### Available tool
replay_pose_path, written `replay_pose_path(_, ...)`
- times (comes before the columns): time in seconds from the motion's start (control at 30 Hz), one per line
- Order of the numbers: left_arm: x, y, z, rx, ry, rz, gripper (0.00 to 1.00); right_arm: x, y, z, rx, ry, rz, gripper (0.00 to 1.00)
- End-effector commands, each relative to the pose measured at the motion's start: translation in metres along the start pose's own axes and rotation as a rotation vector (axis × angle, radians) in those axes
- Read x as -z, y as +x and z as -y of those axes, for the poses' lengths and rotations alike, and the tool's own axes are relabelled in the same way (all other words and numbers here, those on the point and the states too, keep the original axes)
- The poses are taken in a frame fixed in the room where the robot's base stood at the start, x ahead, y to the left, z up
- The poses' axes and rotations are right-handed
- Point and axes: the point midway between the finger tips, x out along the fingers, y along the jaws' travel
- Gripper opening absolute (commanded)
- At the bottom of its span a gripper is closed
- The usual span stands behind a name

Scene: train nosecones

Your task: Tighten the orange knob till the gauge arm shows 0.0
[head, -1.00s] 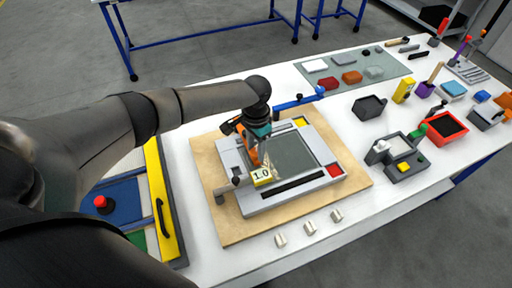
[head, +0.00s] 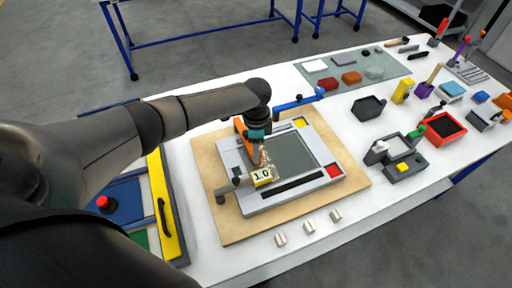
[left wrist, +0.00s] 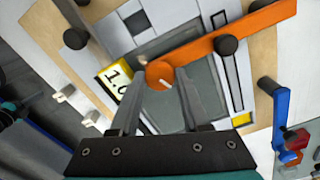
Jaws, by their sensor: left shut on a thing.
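The orange knob (left wrist: 160,73), with a white mark on its face, sits at one end of an orange bar (left wrist: 240,34) in the left wrist view. My left gripper (left wrist: 158,82) is shut on the knob, one finger on each side of it. In the head view my left gripper (head: 260,160) points down over the grey device (head: 310,190), and its fingers partly hide the knob. A yellow-edged display (head: 262,177) beside the knob reads 1.0; it also shows in the left wrist view (left wrist: 115,79), partly covered. My right gripper is not in view.
The device sits on a wooden board (head: 217,225). A blue lever (head: 298,101) stands behind it, and several small pale blocks (head: 308,227) lie in front. A yellow-edged panel (head: 166,215) is at the left. Bins and tools crowd the table's right side.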

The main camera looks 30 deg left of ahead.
Motion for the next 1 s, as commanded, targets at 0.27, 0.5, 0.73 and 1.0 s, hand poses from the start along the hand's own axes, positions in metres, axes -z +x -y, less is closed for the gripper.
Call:
replay_pose_path(0.27,0.0011,-0.0005,-0.0001,0.0,0.264,-0.003,0.0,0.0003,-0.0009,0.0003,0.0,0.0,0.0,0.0)
replay_pose_path(0.5,0.0011,-0.0005,0.0002,0.001,0.493,-0.003,0.0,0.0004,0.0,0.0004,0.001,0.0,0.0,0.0)
replay_pose_path(0.73,0.0014,-0.0005,0.0003,0.002,0.711,-0.004,0.0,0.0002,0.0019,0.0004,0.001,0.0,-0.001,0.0)
replay_pose_path(1.0,0.0017,-0.0004,0.0002,0.003,0.969,-0.004,0.0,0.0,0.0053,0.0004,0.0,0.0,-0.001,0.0)
